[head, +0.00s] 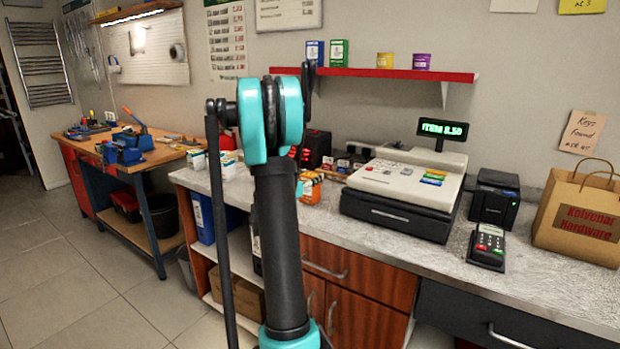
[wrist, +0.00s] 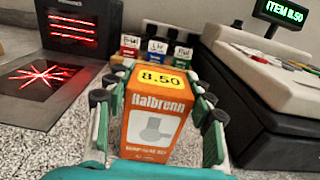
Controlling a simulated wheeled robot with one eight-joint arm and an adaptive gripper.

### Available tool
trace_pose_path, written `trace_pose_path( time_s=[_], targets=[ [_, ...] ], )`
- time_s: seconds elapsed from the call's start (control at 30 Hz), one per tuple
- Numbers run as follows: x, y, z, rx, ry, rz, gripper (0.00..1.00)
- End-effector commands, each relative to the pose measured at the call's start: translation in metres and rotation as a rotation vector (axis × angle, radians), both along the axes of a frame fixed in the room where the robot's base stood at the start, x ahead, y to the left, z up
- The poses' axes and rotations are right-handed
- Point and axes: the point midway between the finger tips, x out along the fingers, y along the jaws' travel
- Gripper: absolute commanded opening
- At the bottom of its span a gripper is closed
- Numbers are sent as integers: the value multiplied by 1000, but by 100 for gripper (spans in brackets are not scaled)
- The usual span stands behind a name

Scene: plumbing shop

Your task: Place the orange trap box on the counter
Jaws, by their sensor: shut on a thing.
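The orange trap box (wrist: 155,115) is in the wrist view, upright, with a yellow 8.50 label on its top. My gripper (wrist: 160,108) has its fingers on both sides of the box and is shut on it. In the head view the orange box (head: 311,187) shows partly behind my arm, at or just above the counter. The counter (head: 330,215) is speckled grey. I cannot tell whether the box's base touches it. My gripper is mostly hidden by my arm in the head view.
A cash register (head: 405,190) stands right of the box. A scanner with red lines (wrist: 75,60) is at the left in the wrist view. Small boxes (wrist: 155,48) stand behind. A card terminal (head: 487,245) and paper bag (head: 580,215) are further right.

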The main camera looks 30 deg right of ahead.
Motion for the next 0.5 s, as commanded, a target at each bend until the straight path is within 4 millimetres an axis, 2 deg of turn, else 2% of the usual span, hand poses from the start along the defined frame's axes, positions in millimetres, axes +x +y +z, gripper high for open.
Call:
trace_pose_path(
  time_s=[0.37,0.4,0.5],
  targets=[
    [0,0,-4,0,0,0,17],
    [0,0,-4,0,0,0,56],
    [0,0,-4,0,0,0,69]
  ],
)
